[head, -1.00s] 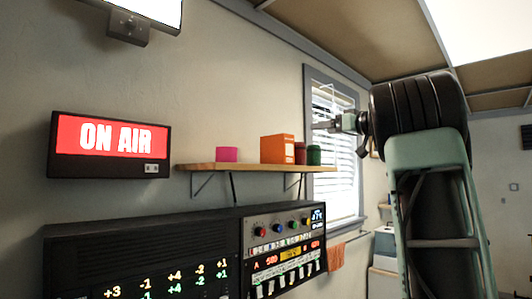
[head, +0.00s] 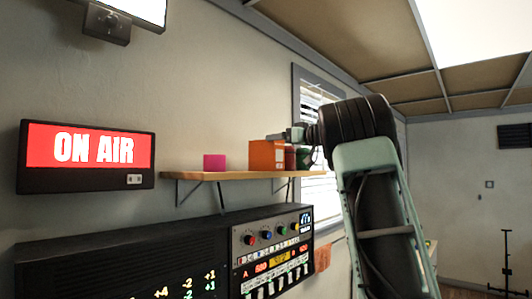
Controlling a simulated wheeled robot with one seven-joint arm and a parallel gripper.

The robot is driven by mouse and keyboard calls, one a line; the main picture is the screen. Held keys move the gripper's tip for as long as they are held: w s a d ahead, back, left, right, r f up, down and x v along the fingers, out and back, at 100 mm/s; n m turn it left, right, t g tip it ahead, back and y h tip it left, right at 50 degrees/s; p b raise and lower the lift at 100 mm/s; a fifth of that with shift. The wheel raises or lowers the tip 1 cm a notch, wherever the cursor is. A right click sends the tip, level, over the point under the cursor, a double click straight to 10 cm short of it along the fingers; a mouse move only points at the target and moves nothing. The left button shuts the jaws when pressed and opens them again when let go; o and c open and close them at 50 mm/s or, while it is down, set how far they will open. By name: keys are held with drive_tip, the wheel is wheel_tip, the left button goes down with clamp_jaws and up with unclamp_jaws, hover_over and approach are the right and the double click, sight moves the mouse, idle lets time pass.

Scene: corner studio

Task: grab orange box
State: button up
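The orange box (head: 262,155) stands upright on a wooden wall shelf (head: 225,175), in the middle of the head view. My gripper (head: 275,136) is at the end of my arm, which comes in from the right. In the picture its tip overlaps the box's top right part. I cannot tell whether it touches the box or is only in front of it. The fingers are too small and too much in line with the view to show whether they are open or shut.
A pink box (head: 214,162) stands left of the orange box on the shelf. Dark red (head: 290,157) and green (head: 304,158) containers stand to its right, close by. Audio equipment (head: 270,250) is below, an ON AIR sign (head: 87,157) at left, a window (head: 318,190) behind my arm.

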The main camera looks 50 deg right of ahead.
sight(263, 155)
drive_tip(key=shift+w+a+f+p, duration=0.1)
drive_tip(key=shift+w+p, duration=0.65)
drive_tip(key=shift+w, duration=0.65)
drive_tip(key=shift+w+a+p, duration=0.1)
drive_tip(key=shift+w+p, duration=0.65)
drive_tip(key=shift+w, duration=0.6)
drive_tip(key=c, duration=1.5)
